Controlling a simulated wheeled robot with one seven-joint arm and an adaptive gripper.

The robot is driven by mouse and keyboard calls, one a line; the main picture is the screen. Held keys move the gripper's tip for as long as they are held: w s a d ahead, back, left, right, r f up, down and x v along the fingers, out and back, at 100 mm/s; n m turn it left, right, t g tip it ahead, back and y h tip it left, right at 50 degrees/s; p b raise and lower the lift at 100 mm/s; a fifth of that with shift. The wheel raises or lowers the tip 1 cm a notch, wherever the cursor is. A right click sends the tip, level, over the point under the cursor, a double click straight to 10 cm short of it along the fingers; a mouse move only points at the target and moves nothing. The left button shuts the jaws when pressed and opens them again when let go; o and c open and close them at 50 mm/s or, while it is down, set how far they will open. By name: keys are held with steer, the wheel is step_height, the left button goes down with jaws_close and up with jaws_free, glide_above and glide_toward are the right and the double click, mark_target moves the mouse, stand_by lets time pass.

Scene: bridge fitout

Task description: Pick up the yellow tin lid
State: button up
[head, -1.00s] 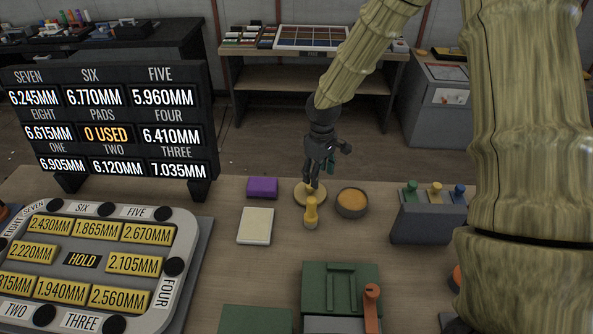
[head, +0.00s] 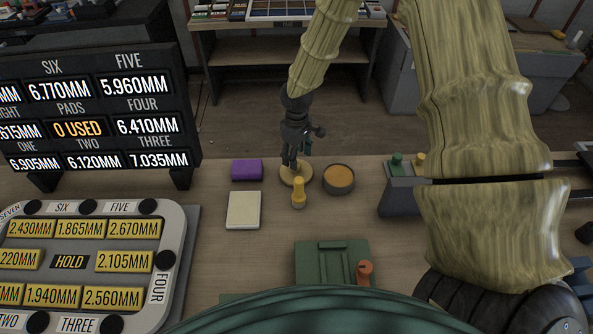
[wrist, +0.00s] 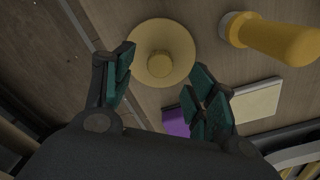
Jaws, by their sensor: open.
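The yellow tin lid (head: 296,180) is a flat round disc lying on the wooden table. In the wrist view the lid (wrist: 174,75) shows a round raised knob at its middle. My gripper (head: 294,166) is above the lid, pointing down. In the wrist view my gripper (wrist: 165,85) is open, its two green-padded fingers apart, with the lid showing between and beyond the fingertips. Nothing is held. I cannot tell how far the fingertips are above the lid.
A round tin (head: 339,180) with orange contents stands just right of the lid. A yellow-handled tool (head: 298,194) stands close in front. A purple block (head: 247,170) and a cream pad (head: 243,210) lie left. A grey stand (head: 398,195) is further right.

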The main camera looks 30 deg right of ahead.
steer(key=shift+f+p, duration=1.45)
steer(key=shift+f, duration=1.2)
steer(key=c, duration=1.1)
